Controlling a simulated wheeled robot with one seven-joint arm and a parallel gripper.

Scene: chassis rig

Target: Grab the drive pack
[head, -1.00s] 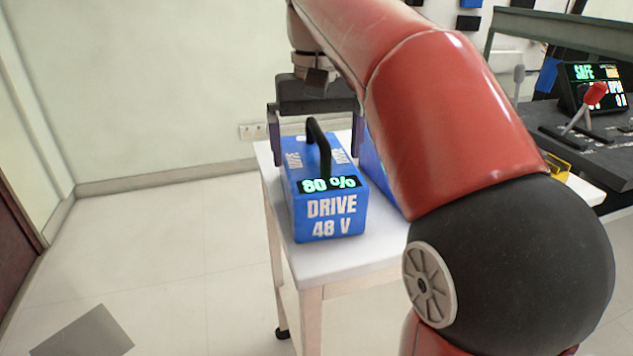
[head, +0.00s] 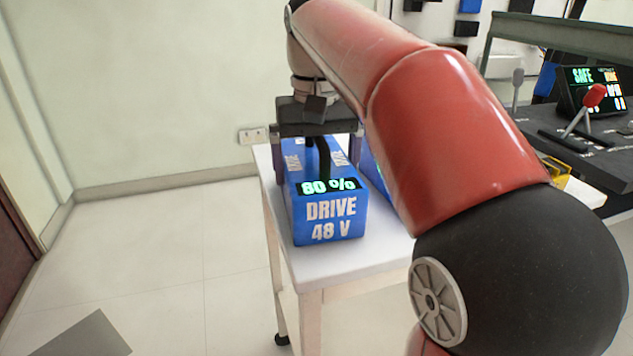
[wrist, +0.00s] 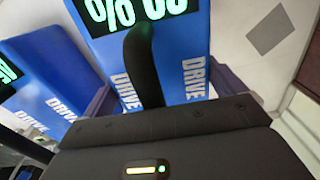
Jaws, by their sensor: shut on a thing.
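The drive pack (head: 330,218) is a blue box marked "DRIVE 48 V" with a green "80 %" display and a black handle (head: 322,160) on top. It stands upright on a white-topped cart. My gripper (head: 318,172) is over it from above, with one finger down each side of the box, shut on it. In the wrist view the pack (wrist: 182,60) fills the middle, with its handle (wrist: 142,65) rising close to the palm. The finger pads are mostly hidden behind the pack and palm.
A second blue pack (wrist: 40,60) stands close beside it; my arm mostly hides it in the head view. The cart top (head: 350,272) has bare room in front. A console with a red-knobbed lever (head: 592,97) is at right. Open floor lies left.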

